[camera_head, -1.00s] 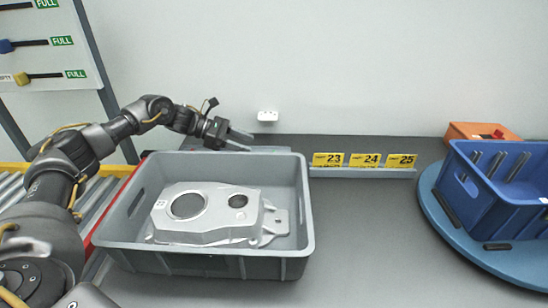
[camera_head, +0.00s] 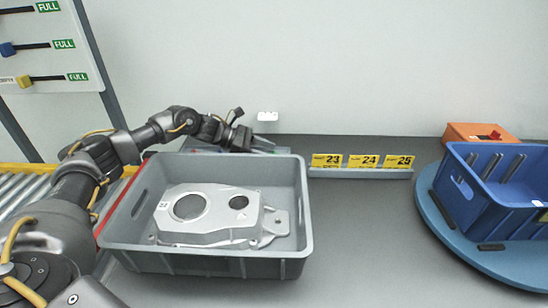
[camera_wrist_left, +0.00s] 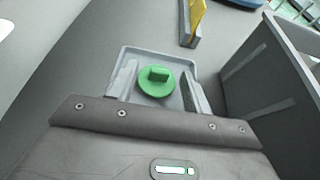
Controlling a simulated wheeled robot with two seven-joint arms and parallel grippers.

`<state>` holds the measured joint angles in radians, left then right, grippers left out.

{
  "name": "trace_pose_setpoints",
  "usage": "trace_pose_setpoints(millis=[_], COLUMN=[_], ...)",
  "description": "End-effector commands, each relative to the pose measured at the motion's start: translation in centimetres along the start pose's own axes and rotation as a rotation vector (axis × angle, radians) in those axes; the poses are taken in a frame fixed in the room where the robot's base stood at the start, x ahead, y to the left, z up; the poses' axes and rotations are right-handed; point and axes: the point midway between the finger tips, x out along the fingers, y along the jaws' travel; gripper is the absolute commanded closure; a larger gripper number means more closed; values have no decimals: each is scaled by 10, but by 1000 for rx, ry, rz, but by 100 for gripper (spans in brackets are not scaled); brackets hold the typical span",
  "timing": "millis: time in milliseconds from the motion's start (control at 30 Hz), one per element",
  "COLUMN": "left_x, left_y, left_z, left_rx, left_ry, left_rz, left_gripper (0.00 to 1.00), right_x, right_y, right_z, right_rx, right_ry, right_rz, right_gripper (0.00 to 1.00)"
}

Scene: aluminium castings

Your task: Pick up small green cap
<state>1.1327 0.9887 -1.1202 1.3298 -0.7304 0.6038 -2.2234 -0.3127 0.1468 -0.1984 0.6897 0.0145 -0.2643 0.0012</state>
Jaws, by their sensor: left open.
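The small green cap (camera_wrist_left: 156,82) lies in a shallow grey tray (camera_wrist_left: 128,52) in the left wrist view. It is round with a raised grip bar on top. My left gripper (camera_wrist_left: 157,90) is open, with one finger on each side of the cap in that view; I cannot tell whether they touch it. In the head view my left gripper (camera_head: 268,145) is behind the grey crate, near the back edge of the table. The cap is hidden in the head view. My right gripper is not in view.
A grey crate (camera_head: 205,263) holding an aluminium casting (camera_head: 215,214) stands in front of the left gripper. Yellow number cards (camera_head: 363,161) stand to the right. A blue crate (camera_head: 500,205) sits on a blue round platform (camera_head: 520,268) at far right. The table's middle is clear.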

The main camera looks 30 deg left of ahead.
Motion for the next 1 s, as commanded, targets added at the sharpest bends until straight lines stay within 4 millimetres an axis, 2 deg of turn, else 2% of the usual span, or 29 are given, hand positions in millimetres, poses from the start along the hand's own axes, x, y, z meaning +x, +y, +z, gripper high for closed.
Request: trace_pose_setpoints(millis=[67,433,767,933,1000], left_x=[0,0,-1,-4,-7], left_y=[0,0,0,0,0], left_z=[0,0,1,8,16], left_rx=[0,0,1,3,4], left_ry=[0,0,0,-1,-1], left_rz=[0,0,0,0,1], left_gripper=[51,98,98,98,98], right_x=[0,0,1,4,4], right_y=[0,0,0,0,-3], right_z=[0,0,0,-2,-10], right_rx=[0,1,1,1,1], right_ry=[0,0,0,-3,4], right_rz=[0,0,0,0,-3], right_gripper=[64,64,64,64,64])
